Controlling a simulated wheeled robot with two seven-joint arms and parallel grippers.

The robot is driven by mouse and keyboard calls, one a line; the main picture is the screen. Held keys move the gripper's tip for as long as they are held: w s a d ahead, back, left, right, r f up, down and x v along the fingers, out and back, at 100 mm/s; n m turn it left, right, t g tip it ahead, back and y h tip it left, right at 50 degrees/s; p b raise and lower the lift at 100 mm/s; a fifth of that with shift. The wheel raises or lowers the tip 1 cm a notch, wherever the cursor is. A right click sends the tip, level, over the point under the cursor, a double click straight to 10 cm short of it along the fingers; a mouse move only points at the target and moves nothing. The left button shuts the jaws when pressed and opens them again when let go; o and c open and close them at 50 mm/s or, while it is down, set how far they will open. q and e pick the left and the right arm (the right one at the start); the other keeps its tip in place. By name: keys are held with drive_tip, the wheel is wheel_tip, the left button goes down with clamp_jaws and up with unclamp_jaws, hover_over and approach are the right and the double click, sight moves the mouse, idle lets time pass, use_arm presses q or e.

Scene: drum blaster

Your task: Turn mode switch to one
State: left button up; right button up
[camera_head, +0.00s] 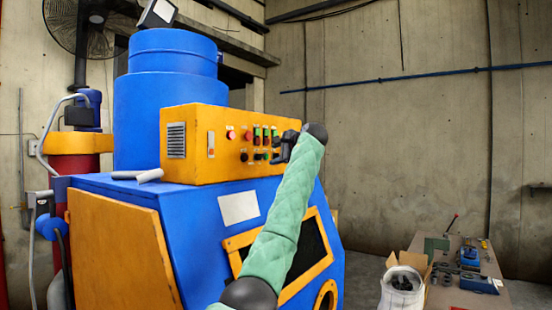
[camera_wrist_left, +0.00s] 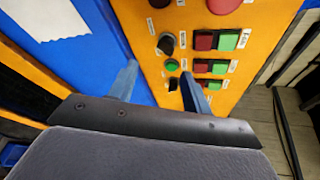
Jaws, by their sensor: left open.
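The orange control panel (camera_head: 203,141) stands on top of the blue machine, with buttons and black rotary switches on its front. In the left wrist view, a larger black rotary switch (camera_wrist_left: 166,44) sits above a green button (camera_wrist_left: 172,65), with a smaller black switch (camera_wrist_left: 173,84) below. Their labels are too small to read, so I cannot tell which is the mode switch. My left gripper (camera_wrist_left: 158,70) is open and empty, with its fingers spread in front of the panel. Its right finger is beside the smaller switch; contact cannot be told. In the head view my left gripper (camera_head: 281,149) covers the panel's right part.
Red and green button pairs (camera_wrist_left: 214,41) line the panel to the right of the switches. A white sheet (camera_head: 239,208) is on the blue machine (camera_head: 190,222). A low table (camera_head: 462,298) with tools and a white bucket (camera_head: 401,293) stand at the lower right.

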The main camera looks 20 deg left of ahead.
sight(262, 157)
use_arm(q)
drive_tip(key=a+m, duration=0.1)
drive_tip(key=w+m+p, duration=0.1)
drive_tip(key=a+m+p, duration=0.1)
drive_tip(key=shift+w+a+r+y, duration=0.15)
drive_tip(key=shift+w+a+y, duration=0.1)
drive_tip(key=shift+a+y, duration=0.05)
drive_tip(key=p+x, duration=0.2)
drive_tip(key=x, duration=0.1)
drive_tip(key=shift+w+a, duration=0.1)
drive_tip(key=shift+a, duration=0.05)
drive_tip(key=shift+w+a+f+p, duration=0.45)
drive_tip(key=shift+a+p, duration=0.05)
use_arm(e)
drive_tip(key=shift+t, duration=0.6)
drive_tip(key=r, duration=0.2)
drive_tip(key=s+r, duration=0.1)
drive_tip(key=r, duration=0.1)
drive_tip(key=shift+s+d, duration=0.1)
use_arm(q)
drive_tip(key=c, duration=1)
use_arm(e)
drive_tip(key=shift+f, duration=0.1)
